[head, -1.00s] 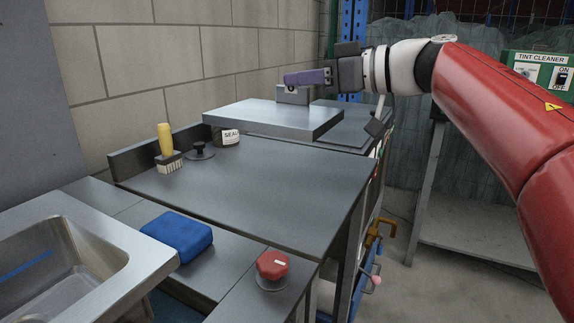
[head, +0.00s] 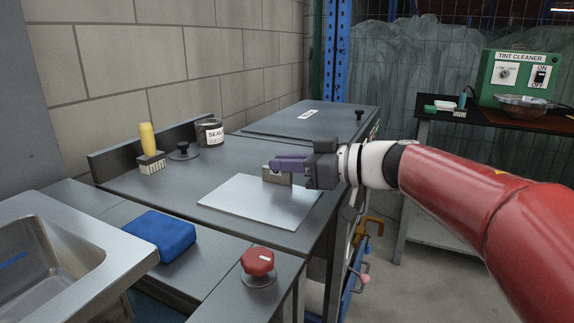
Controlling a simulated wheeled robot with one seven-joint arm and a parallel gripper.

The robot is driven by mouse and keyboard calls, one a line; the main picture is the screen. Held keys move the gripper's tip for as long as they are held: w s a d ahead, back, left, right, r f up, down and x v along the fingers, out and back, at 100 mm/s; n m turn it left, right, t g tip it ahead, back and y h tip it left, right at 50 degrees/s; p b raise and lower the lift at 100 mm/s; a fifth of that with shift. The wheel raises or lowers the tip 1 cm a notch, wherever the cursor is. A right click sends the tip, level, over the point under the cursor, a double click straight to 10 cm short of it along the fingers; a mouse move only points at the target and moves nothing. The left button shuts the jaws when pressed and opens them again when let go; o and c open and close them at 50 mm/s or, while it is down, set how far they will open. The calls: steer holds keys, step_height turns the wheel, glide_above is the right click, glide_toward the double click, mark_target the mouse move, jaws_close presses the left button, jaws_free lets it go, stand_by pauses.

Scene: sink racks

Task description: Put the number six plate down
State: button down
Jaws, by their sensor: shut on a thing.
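A bright metal plate (head: 243,201) is level over the front right part of the dark steel worktop (head: 126,184). Only a thin edge of it shows, close to the worktop surface; I cannot tell whether it fully touches. A grey block handle (head: 275,180) stands on its back right part. My gripper (head: 283,164), with purple fingers, comes from the right and is shut on this handle. No number can be read on the plate.
A yellow-handled brush (head: 149,140), a black knob (head: 183,151) and a sealer tin (head: 209,132) stand at the back left. A red knob (head: 257,262), blue sponge (head: 163,236) and sink (head: 45,265) are in front. A knobbed lid (head: 318,120) lies behind.

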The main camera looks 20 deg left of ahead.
steer(key=c, duration=1.5)
jaws_free()
